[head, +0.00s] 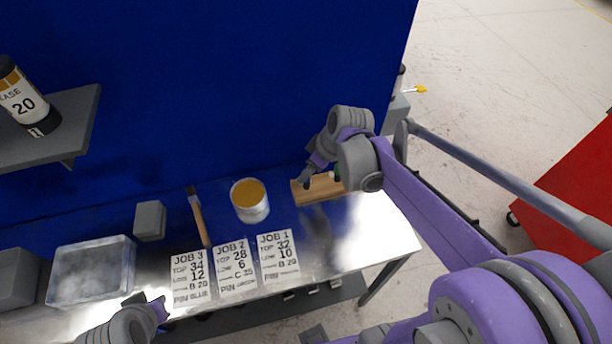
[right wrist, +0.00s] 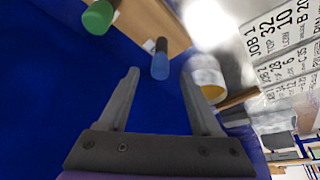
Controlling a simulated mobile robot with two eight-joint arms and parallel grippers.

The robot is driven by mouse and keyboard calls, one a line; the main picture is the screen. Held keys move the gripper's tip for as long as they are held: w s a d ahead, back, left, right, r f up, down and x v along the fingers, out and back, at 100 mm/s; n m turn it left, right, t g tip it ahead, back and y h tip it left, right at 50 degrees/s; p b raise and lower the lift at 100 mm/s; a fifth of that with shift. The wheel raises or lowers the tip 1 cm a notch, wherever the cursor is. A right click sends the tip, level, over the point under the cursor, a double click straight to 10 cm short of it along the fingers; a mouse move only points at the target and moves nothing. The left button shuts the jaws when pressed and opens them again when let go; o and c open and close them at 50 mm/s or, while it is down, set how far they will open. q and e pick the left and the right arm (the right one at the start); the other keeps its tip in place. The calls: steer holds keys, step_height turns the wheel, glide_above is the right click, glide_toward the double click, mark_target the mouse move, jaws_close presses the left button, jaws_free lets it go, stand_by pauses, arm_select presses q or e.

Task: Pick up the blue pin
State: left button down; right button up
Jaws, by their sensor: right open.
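The blue pin (right wrist: 160,60) stands at the edge of a wooden block (right wrist: 145,22) in the right wrist view. A green pin (right wrist: 98,17) is on the same block, to the left. My right gripper (right wrist: 160,76) is open, with its fingertips on either side of the blue pin's end; I cannot tell whether they touch it. In the head view the right gripper (head: 308,180) is over the wooden block (head: 325,193) and hides the blue pin. My left gripper (head: 150,304) is at the lower left, and its fingers are unclear.
A tin with yellow contents (head: 250,203) stands left of the block. A brush (head: 198,215), three job cards (head: 235,268), a grey block (head: 150,221) and a clear box (head: 92,270) are on the metal table. A blue wall (head: 220,90) rises behind.

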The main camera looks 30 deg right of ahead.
steer(key=x, duration=0.3)
steer(key=shift+w+f, duration=0.1)
steer(key=shift+f, duration=0.15)
steer(key=shift+c, duration=0.2)
jaws_close()
